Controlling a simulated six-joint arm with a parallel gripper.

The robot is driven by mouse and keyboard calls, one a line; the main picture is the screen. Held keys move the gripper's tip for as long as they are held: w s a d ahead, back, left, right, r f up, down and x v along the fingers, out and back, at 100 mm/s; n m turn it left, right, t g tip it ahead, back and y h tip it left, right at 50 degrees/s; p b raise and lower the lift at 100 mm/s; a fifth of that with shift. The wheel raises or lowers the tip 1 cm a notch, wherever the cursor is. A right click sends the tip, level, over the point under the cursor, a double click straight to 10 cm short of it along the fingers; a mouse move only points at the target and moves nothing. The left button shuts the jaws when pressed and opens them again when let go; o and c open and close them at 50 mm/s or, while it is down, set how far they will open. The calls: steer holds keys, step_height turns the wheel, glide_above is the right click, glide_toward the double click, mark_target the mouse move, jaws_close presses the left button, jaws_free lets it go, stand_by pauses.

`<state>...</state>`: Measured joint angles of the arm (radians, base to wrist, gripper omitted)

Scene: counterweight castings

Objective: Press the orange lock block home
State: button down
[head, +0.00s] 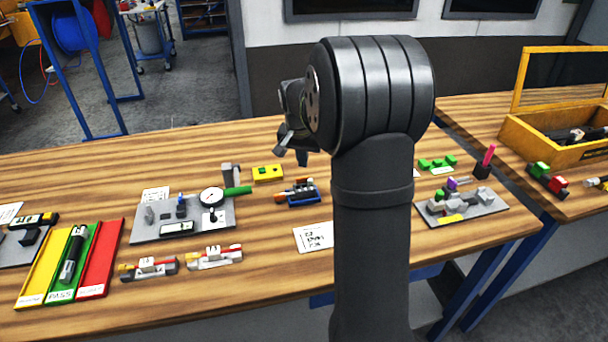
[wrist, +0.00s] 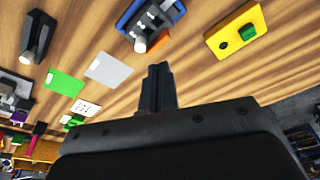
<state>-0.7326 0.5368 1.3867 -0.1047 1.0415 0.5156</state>
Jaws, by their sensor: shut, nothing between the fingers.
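A small blue fixture (head: 303,199) stands on the wooden bench near the middle of the head view, holding grey parts. It also shows at the top of the wrist view (wrist: 176,14). An orange block (wrist: 158,41) shows at one end of it; I take this for the lock block. How deep it sits cannot be told. My gripper (head: 290,153) is shut and empty, above the bench and apart from the fixture. Its closed fingers (wrist: 157,85) point up the wrist view, below the fixture in the picture.
A yellow block with a green button (head: 267,173) stands behind the fixture. To the left is a grey plate with a dial gauge (head: 212,197). A white card (head: 314,237) lies in front. A grey plate with parts (head: 462,207) stands right of my arm.

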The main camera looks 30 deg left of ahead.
mark_target(303, 178)
steer(key=shift+w+v, duration=0.2)
steer(key=shift+v, duration=0.65)
steer(key=shift+w+v, duration=0.15)
steer(key=shift+v, duration=0.7)
steer(key=shift+a, duration=0.1)
steer(key=shift+s+x, duration=0.25)
steer(key=shift+x, duration=0.9)
steer(key=shift+s+x, duration=0.2)
steer(key=shift+x, duration=0.9)
steer(key=shift+s+x, duration=0.25)
steer(key=shift+x, duration=0.9)
